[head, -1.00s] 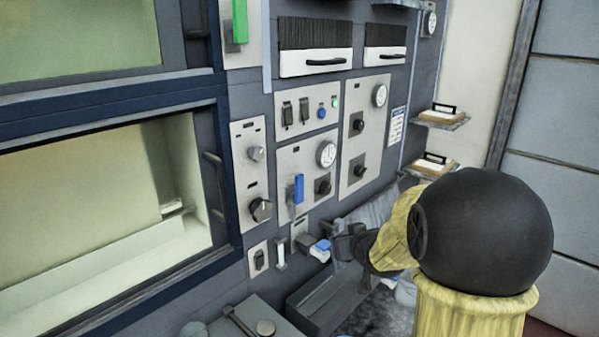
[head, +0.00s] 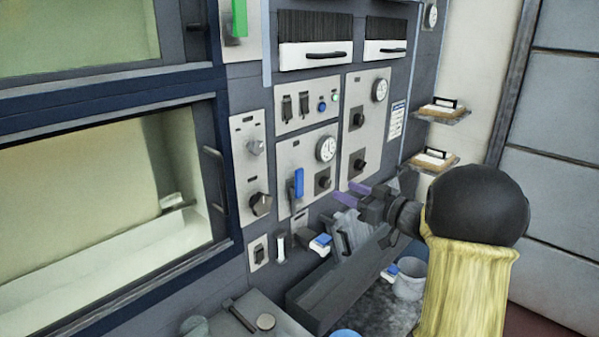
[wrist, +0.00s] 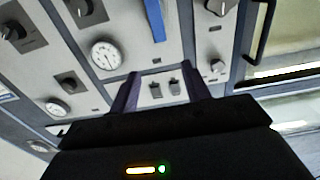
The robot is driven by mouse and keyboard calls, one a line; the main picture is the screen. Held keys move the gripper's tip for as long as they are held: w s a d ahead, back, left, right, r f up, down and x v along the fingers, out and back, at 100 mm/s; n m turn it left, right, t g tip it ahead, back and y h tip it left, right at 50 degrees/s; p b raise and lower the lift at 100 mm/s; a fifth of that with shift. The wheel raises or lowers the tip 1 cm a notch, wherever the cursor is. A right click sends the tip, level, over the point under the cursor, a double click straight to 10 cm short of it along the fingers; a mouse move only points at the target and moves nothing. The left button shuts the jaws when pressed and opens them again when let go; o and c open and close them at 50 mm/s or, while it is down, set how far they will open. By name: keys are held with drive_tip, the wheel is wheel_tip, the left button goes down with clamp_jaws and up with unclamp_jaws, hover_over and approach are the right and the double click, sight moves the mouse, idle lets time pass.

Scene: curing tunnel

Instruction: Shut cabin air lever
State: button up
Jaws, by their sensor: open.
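A blue-handled lever (head: 299,183) is on the grey wall panel below a round gauge, its handle upright. It also shows at the top of the wrist view (wrist: 155,20). A green-handled lever (head: 239,18) is higher up, partly cut off by the top edge. I cannot read labels to tell which is the cabin air lever. My gripper (head: 352,193) has purple fingers, is open and empty, and is right of the blue lever, apart from it. In the wrist view my gripper (wrist: 162,76) has two switches behind its fingers.
A window opening (head: 100,200) with a handle is at left. Knobs (head: 261,204) and a gauge (head: 326,148) surround the blue lever. A dark trough (head: 335,290) and a grey bucket (head: 409,280) lie below my arm. Two small shelves (head: 440,162) are at right.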

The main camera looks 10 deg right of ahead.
sight(301, 172)
drive_tip(key=p+x, duration=0.4)
drive_tip(key=x, duration=1.3)
drive_tip(key=shift+w+a+p, duration=0.15)
drive_tip(key=shift+p, duration=0.2)
clamp_jaws()
